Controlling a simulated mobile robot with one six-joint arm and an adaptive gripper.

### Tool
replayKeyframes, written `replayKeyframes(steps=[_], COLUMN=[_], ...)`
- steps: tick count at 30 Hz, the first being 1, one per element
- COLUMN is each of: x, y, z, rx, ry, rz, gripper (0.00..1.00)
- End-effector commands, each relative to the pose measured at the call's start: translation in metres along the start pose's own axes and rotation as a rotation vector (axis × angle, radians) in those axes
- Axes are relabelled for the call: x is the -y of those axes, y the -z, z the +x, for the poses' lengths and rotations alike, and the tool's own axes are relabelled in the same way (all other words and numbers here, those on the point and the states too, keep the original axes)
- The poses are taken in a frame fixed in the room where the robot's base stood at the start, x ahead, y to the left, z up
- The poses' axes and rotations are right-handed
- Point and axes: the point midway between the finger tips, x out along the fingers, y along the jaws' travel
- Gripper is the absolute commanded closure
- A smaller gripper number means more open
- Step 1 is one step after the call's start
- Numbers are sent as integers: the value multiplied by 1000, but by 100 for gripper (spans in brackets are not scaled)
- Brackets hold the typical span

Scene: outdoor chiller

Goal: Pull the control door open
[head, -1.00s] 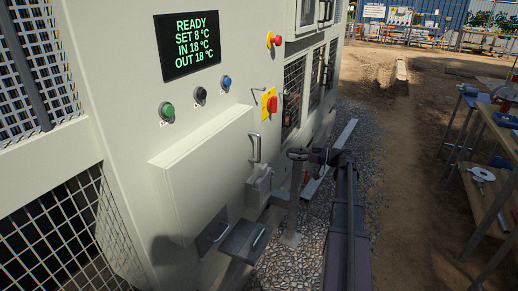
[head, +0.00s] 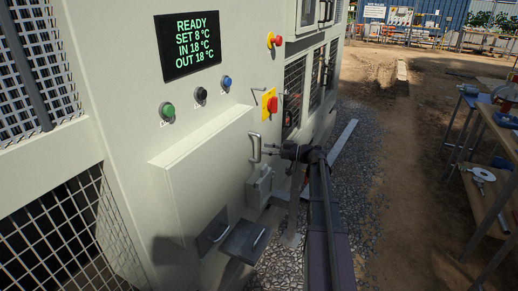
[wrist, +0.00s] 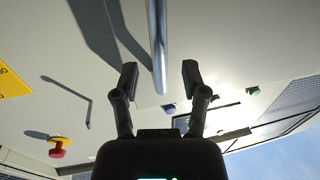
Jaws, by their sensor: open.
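The control door (head: 200,180) is a pale raised panel on the chiller's front, and it looks shut. Its metal bar handle (head: 255,147) stands upright near the door's right edge. My gripper (head: 268,148) is just right of the handle in the head view. In the wrist view, my gripper (wrist: 158,80) is open, with one finger on each side of the handle bar (wrist: 157,40). The bar's end lies between the fingertips. I cannot tell whether either finger touches it.
Above the door are a display (head: 188,43) and green, black and blue buttons (head: 200,94). A red knob on a yellow plate (head: 270,104) sits close above my gripper. An open drawer-like flap (head: 246,240) juts out below. A workbench (head: 490,150) stands right, beyond open ground.

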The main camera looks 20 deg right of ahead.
Motion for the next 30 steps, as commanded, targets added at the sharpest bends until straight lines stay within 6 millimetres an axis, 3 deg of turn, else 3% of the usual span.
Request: replayKeyframes(steps=[9, 20, 21, 27, 30], x=[0, 0, 0, 0, 0], y=[0, 0, 0, 0, 0], z=[29, 32, 32, 32, 32], rx=[0, 0, 0, 0, 0], ry=[-1, -1, -1, -1, -1], rz=[0, 0, 0, 0, 0], gripper=[43, 43, 46, 100, 100])
